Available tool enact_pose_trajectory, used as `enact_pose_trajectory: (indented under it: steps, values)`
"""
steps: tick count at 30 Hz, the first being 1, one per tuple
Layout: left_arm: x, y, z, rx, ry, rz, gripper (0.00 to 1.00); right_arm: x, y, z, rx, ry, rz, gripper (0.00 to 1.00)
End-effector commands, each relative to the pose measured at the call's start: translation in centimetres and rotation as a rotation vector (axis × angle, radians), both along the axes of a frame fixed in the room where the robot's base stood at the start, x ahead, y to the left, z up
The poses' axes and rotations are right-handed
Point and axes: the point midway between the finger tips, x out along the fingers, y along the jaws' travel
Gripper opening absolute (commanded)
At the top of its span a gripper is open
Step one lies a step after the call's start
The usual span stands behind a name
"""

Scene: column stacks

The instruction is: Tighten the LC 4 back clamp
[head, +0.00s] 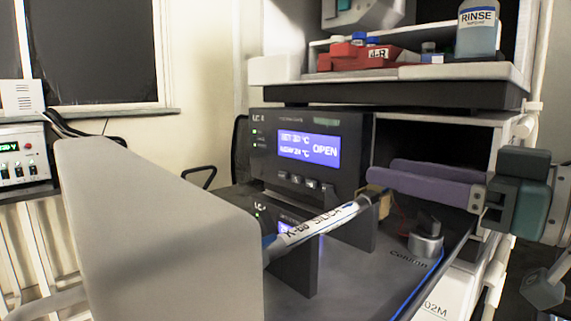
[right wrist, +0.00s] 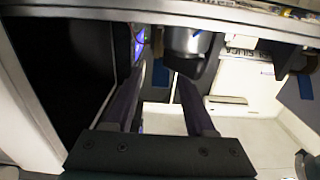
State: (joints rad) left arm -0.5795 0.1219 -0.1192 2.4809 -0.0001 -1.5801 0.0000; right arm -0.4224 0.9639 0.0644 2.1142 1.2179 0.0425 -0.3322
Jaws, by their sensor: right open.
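A black-topped silver knob (head: 427,240) stands on the grey ledge to the right. I cannot tell which part is the LC 4 back clamp. My right gripper (head: 380,172) is open, its purple fingers reaching left above the knob and close to the fitting. In the right wrist view my right gripper (right wrist: 162,72) has a silver and black cylinder (right wrist: 188,48) beyond its fingertips. My left gripper is out of view.
A thermostat panel (head: 310,150) showing "OPEN" stands behind the column. A shelf (head: 400,90) above carries a red rack (head: 365,58) and a rinse bottle (head: 478,28). A large pale block (head: 150,230) hides the left foreground.

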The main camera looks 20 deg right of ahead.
Motion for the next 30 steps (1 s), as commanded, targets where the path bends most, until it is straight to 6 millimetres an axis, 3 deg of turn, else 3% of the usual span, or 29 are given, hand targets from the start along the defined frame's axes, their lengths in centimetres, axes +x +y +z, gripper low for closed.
enact_pose_trajectory:
  steps: [9,20,30]
  values:
    - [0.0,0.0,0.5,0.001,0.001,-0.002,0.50,2.4,1.0,0.1,0.002,-0.001,0.000,0.55]
    - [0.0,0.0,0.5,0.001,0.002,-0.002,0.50,2.6,1.2,0.0,0.001,0.001,0.002,0.55]
    - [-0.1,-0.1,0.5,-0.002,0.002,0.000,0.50,2.6,1.2,0.0,0.001,0.000,0.002,0.19]
